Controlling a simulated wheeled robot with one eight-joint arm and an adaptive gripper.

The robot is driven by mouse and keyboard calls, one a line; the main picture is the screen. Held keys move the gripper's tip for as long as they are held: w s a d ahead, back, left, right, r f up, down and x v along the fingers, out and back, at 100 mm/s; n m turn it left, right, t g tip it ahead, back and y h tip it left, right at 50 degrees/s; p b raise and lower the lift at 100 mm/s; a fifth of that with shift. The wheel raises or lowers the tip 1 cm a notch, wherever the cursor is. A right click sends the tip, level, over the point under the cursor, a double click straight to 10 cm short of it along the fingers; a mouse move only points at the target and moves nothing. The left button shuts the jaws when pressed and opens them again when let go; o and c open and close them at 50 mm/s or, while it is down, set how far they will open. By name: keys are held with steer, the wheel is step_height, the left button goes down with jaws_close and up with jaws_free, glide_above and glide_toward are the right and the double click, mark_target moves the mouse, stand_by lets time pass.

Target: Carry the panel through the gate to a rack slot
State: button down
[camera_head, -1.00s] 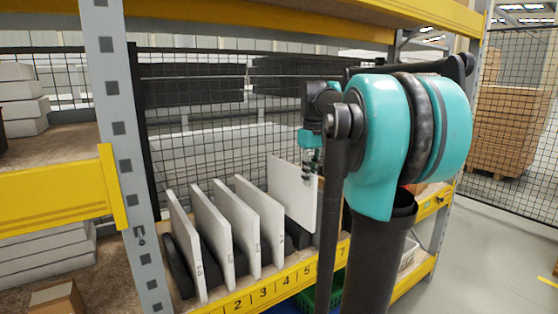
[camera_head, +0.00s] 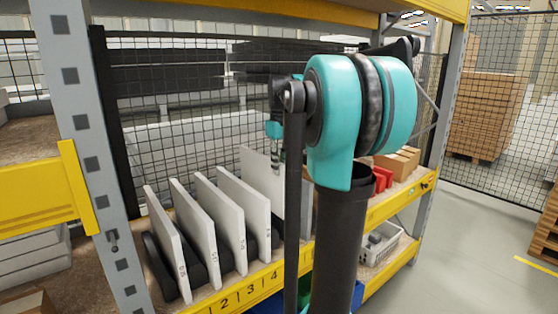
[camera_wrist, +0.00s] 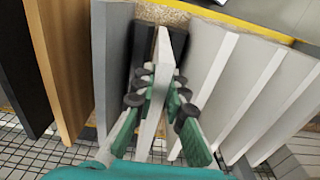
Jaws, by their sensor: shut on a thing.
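My gripper (camera_head: 275,152) is shut on a white panel (camera_head: 256,168) at the rack. In the wrist view my gripper (camera_wrist: 160,84) has its fingers on both faces of the upright panel (camera_wrist: 162,60). The held panel stands between a pale grey panel (camera_wrist: 111,65) on the left and a row of white panels (camera_wrist: 212,70) on the right. In the head view my arm hides its right part and lower edge, so I cannot tell whether it rests in a slot. The rack shelf edge (camera_head: 235,294) carries slot numbers. I cannot make out a gate.
Several white panels (camera_head: 200,225) stand in black slot holders left of the held one. A wood-coloured panel (camera_wrist: 58,65) stands farther left in the wrist view. A grey upright (camera_head: 85,130) borders the rack. Cardboard boxes (camera_head: 397,162) and red bins (camera_head: 382,178) lie right of my arm.

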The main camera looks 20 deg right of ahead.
mark_target(280, 193)
steer(key=shift+f, duration=5.1)
steer(key=c, duration=1.5)
jaws_free()
